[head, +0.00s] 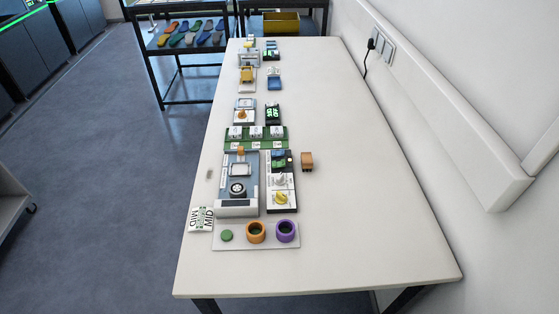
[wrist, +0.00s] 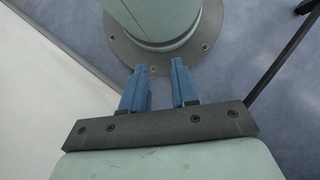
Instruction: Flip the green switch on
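A small box (head: 269,196) with a white face stands on the table. At its far end is a dark part with a green switch (head: 279,154) and a blue piece beside it. The switch is too small to tell which way it is tipped. My gripper (wrist: 158,68) shows only in the wrist view. Its two blue fingers are apart with nothing between them. It points at the pale green round foot of my own body, away from the switch. The switch is not in the wrist view.
The white table (head: 360,230) is clear along its right side. A grey-blue machine (head: 222,196) stands left of the box, and a small brown block (head: 307,160) lies right. A pale tray (head: 269,242) with green, orange and purple pieces lies in front.

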